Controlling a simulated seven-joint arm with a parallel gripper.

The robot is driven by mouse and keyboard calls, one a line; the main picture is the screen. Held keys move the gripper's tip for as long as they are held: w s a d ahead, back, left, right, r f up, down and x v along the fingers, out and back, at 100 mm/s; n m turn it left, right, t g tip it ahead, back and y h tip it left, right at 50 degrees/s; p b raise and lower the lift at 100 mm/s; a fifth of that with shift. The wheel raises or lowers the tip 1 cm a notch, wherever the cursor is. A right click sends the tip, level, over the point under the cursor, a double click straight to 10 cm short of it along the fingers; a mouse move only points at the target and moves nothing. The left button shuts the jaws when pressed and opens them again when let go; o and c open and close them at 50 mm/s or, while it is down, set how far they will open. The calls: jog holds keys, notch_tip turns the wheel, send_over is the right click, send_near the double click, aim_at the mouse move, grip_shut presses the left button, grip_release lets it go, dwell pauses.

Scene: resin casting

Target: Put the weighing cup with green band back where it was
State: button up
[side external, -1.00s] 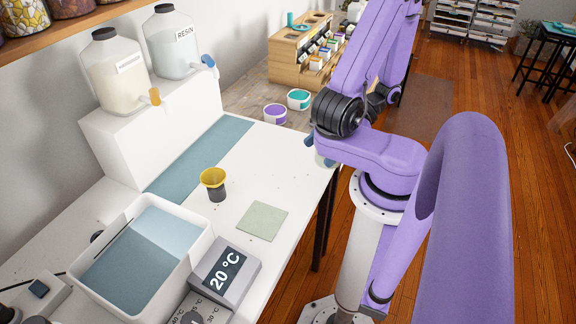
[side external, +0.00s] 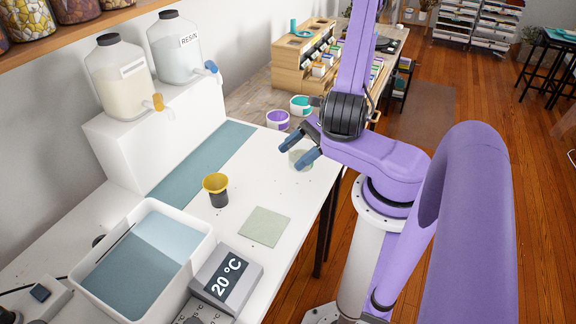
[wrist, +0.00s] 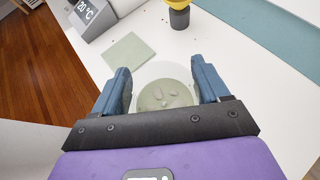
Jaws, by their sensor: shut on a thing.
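A translucent cup with pale green in it (wrist: 165,92) is between the blue fingers of my gripper (wrist: 162,88) in the wrist view. My gripper is shut on it. In the side view the cup (side external: 301,159) shows partly, below and between the fingertips (side external: 298,152), near the table's right edge. I cannot make out a distinct green band, and I cannot tell whether the cup's base touches the table.
Purple (side external: 278,120) and teal (side external: 301,105) tubs stand behind my gripper. A water tub (side external: 201,247) and a 20 °C display (side external: 228,278) stand in front. White table between is clear except for specks.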

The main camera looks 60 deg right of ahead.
jog(key=w+f, duration=0.1)
jog(key=w+d+f, duration=0.1)
jog(key=f, duration=0.1)
jog(key=shift+w+f, duration=0.25)
jog(key=shift+w, duration=0.1)
jog(key=shift+w+f, duration=0.1)
jog(key=shift+f, duration=1.55)
jog(key=shift+f, duration=0.1)
jog(key=o, duration=1.2)
jog(key=shift+d, duration=0.1)
